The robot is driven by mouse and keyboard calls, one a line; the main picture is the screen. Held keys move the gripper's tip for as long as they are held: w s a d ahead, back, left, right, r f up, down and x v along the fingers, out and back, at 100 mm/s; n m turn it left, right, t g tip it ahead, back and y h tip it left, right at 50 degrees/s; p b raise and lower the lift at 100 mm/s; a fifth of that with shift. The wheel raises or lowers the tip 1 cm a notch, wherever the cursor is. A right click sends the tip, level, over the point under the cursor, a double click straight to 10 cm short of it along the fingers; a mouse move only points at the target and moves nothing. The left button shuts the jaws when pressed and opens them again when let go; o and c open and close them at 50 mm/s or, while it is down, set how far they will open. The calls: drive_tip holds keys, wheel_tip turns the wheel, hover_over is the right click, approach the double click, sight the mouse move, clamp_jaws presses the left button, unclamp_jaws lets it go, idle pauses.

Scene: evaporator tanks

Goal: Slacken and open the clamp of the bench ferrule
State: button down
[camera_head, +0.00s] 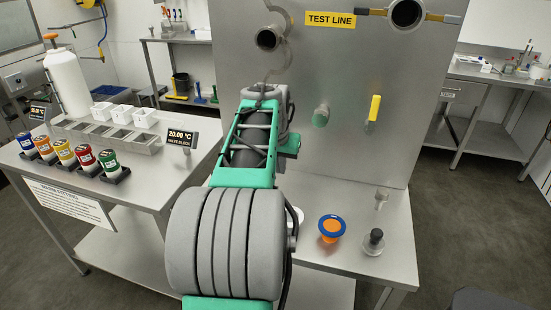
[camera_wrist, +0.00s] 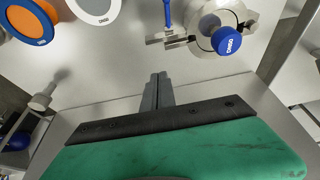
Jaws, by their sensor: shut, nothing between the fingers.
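The clamp (camera_wrist: 190,40) of the bench ferrule is at the upper right of the wrist view. It is a silver metal clamp around a round fitting, cut off by the top edge. A round blue knob (camera_wrist: 226,40) sits over it, and a slim blue part (camera_wrist: 167,14) stands at its left end. I cannot tell whether its halves are parted. My gripper (camera_wrist: 156,78) is shut and empty. Its fingertips show below the clamp and apart from it. In the head view my arm hides the gripper and the clamp.
A white disc (camera_wrist: 96,8) lies left of the clamp.

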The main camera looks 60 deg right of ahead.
drive_tip(key=shift+x, duration=1.15)
drive_tip(key=a, duration=0.4)
drive_tip(key=shift+s, duration=0.35)
